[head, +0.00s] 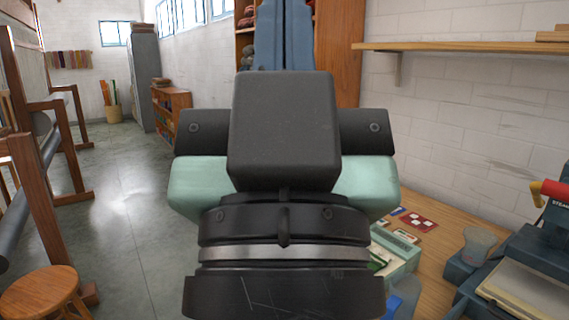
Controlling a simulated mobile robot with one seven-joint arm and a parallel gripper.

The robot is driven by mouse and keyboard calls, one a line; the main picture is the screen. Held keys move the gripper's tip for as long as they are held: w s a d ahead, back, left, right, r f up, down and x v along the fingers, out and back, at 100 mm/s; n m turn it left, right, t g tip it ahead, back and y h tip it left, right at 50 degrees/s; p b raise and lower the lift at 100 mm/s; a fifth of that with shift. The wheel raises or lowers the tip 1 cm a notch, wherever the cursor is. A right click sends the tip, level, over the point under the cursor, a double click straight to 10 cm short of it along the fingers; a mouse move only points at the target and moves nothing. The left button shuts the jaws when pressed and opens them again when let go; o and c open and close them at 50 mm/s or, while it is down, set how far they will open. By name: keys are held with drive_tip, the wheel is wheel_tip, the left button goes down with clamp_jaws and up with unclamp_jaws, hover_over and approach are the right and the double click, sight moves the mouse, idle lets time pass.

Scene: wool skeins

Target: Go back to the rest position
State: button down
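My own arm fills the middle of the head view, close to the camera. A black round joint with a silver band is at the bottom, with mint-green housing and a dark grey block above it. I see it from behind, and no fingertips can be made out. Whether my gripper is open or shut, or holds anything, does not show. A blue-grey upright shape (284,35) rises behind the grey block, its top cut off by the frame. I cannot tell for sure what it is.
A wooden worktop (438,262) at right bears a red patterned card (418,221), a pale green box (398,258) and a blue press (530,275). A shelf (470,46) hangs above. A stool (45,293) and wooden looms stand left. Grey floor (125,190) is open between.

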wheel_tip(320, 180, up, 17)
drive_tip(key=p, duration=1.4)
drive_tip(key=shift+f, duration=0.2)
